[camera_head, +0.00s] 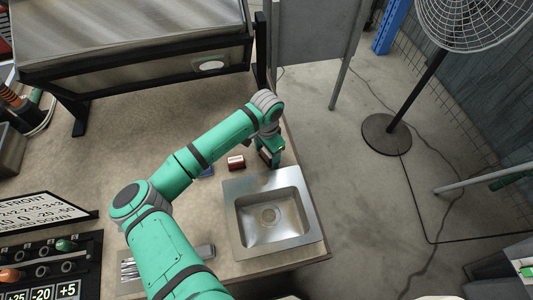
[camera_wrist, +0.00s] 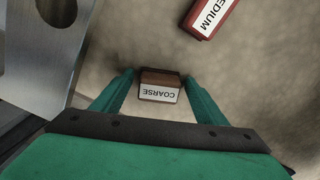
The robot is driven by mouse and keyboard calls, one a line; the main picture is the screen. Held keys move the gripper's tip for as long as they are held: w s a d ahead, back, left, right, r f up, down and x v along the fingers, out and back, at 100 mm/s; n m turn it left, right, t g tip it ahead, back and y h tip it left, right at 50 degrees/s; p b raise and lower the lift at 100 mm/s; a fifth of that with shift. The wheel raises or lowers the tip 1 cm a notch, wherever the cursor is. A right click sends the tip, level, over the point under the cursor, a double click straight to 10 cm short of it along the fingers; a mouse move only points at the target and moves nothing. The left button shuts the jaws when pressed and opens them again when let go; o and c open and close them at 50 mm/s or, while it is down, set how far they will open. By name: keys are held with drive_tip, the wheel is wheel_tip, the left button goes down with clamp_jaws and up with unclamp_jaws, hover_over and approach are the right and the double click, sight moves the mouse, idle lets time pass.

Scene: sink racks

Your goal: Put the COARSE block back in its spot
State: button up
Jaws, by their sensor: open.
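The COARSE block (camera_wrist: 160,86) is brown with a white label, which reads upside down in the wrist view. It sits between the two green fingers of my gripper (camera_wrist: 159,78), one finger on each side. The fingers are open, and any contact with the block is too small to tell. In the head view my gripper (camera_head: 270,155) points down at the counter just behind the sink, and it largely hides the block there. I cannot make out the block's spot in either view.
The red MEDIUM block (camera_wrist: 211,15) lies close by; it also shows in the head view (camera_head: 236,162). A blue item (camera_head: 207,171) is partly behind my arm. The metal sink (camera_head: 238,241) is in front of my gripper. The counter's right edge is near.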

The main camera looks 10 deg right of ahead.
sight(267, 152)
wheel_tip(267, 152, up, 12)
drive_tip(key=shift+r, duration=0.15)
idle(0.4)
idle(0.5)
